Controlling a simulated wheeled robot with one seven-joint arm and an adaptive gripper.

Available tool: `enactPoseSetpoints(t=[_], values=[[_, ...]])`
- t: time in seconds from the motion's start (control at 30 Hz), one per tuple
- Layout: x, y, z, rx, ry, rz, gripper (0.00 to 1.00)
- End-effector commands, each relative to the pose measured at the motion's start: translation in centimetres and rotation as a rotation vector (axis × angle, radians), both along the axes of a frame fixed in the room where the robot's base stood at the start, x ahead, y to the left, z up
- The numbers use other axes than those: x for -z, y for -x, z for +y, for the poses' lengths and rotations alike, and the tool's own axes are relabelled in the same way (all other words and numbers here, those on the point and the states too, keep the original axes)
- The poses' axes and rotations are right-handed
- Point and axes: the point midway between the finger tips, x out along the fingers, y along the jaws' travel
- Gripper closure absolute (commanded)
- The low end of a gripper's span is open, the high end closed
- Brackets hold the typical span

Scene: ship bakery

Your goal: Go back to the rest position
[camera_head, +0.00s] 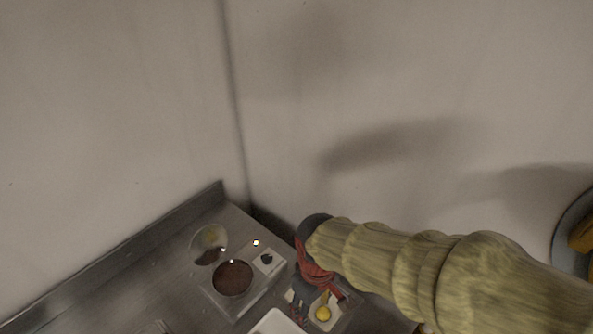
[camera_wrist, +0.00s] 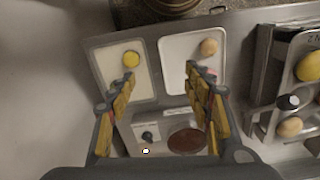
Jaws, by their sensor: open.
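My gripper (camera_head: 312,290) is at the end of my arm in the head view, low over the metal counter near the wall corner. In the wrist view my gripper (camera_wrist: 160,73) is open, with its two yellow and grey fingers spread apart and nothing between them. Under the fingers lie a cream tray (camera_wrist: 108,75) with a yellow round item (camera_wrist: 131,59) and a white tray (camera_wrist: 179,45) with a tan round item (camera_wrist: 208,47). The yellow item also shows in the head view (camera_head: 323,313), close to the fingers. Whether the fingers touch the trays I cannot tell.
A box with a dark brown round top (camera_head: 233,278) and a small black knob (camera_head: 267,258) stands beside the gripper. A clear round dish (camera_head: 209,240) is behind it. Walls close off the counter's back. A metal rack (camera_wrist: 268,60) with rounded items is at the right in the wrist view.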

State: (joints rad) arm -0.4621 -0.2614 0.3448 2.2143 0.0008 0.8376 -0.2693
Motion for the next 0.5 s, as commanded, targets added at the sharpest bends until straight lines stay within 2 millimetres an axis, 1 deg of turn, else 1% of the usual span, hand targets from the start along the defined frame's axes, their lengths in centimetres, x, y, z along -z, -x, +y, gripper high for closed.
enactPoseSetpoints(t=[0.03, 0.2, 0.3, 0.4, 0.5], values=[[-1.0, 0.2, -1.4, 0.091, -0.018, -0.034, 0.49], [-4.3, 1.5, -6.3, 0.385, -0.08, -0.147, 0.49], [-5.8, 2.5, -9.0, 0.512, -0.118, -0.229, 0.49], [-7.2, 3.3, -11.4, 0.59, -0.149, -0.318, 0.49], [-8.6, 3.8, -13.3, 0.652, -0.171, -0.401, 0.49]])
